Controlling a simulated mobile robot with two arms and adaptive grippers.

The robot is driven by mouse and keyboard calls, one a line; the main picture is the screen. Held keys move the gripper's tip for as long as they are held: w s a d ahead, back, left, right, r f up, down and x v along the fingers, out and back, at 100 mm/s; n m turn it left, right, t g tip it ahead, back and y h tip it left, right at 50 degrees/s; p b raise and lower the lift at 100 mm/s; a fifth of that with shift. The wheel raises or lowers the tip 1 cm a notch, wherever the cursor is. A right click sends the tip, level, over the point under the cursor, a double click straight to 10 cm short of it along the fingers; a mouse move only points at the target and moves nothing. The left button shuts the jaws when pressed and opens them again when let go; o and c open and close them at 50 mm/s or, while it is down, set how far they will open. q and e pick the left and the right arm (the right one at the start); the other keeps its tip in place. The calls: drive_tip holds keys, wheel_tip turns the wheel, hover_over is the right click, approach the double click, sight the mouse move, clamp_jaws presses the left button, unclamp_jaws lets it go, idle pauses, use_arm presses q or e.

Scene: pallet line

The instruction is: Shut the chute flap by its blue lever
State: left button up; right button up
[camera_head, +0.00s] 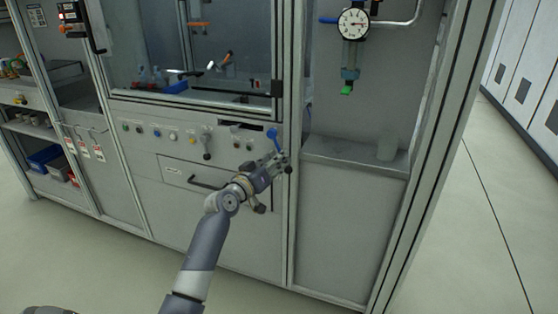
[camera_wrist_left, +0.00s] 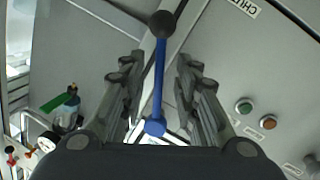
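The blue lever (camera_head: 272,134) stands on the front of the grey cabinet, beside an upright post. In the left wrist view the lever (camera_wrist_left: 159,80) is a thin blue rod with a blue end and a dark ball at the other end. My left gripper (camera_head: 279,161) is at the lever and hides part of it in the head view. In the wrist view the gripper (camera_wrist_left: 160,82) is open, its fingers on either side of the rod with visible gaps. I cannot clearly make out the chute flap. My right gripper is not in view.
A drawer handle (camera_head: 205,182) sticks out left of my left gripper. Several buttons and a knob (camera_head: 207,143) line the panel. A dial gauge (camera_head: 353,24) hangs at upper right above a ledge (camera_head: 345,152) with a pale cup (camera_head: 388,148). The floor in front is clear.

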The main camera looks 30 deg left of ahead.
use_arm(q)
drive_tip(key=shift+w, duration=0.7)
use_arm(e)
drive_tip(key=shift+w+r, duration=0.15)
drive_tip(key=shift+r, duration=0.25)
use_arm(q)
drive_tip(key=c, duration=0.7)
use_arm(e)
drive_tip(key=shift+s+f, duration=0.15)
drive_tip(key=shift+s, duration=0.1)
